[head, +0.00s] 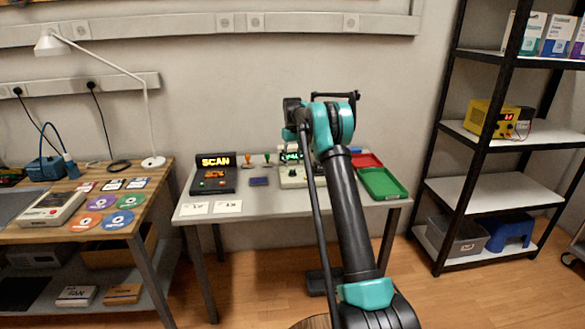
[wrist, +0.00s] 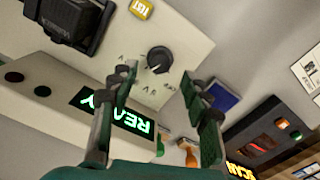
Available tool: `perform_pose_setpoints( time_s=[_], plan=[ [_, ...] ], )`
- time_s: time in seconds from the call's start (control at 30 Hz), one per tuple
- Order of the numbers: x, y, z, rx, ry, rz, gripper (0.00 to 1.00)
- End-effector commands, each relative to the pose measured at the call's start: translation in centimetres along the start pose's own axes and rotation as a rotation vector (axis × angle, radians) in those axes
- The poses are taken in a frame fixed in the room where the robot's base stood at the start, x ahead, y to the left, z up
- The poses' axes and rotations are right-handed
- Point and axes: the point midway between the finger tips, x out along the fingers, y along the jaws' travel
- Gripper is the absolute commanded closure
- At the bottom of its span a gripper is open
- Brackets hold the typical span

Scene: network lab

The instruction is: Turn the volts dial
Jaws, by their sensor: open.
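A yellow power-supply box (head: 493,118) with a small red display stands on the right shelf rack. Its dials are too small to make out, so I cannot tell which one is the volts dial. My gripper (wrist: 160,76) is open and empty in the wrist view. Its fingers point toward a black round knob (wrist: 160,59) on a pale instrument panel (wrist: 195,45), with no visible contact. Letters surround the knob, but I see no readable "volts" label. In the head view my arm partly hides this instrument (head: 288,183) on the white table.
The panel carries a green READY display (wrist: 118,113) and a yellow TEST button (wrist: 141,9). A black SCAN unit (head: 214,174) stands to its left on the white table (head: 290,208). Red (head: 366,160) and green (head: 382,183) trays lie to the right.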

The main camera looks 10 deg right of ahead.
Motion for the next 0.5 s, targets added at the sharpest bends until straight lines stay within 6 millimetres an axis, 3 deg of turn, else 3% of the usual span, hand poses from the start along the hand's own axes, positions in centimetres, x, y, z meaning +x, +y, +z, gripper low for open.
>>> perform_pose_setpoints(
  time_s=[0.2,0.5],
  plan=[
    [-4.5,0.0,0.0,0.0,0.0,0.0,0.52],
    [-7.7,0.0,0.0,0.0,0.0,0.0,0.52]
  ],
)
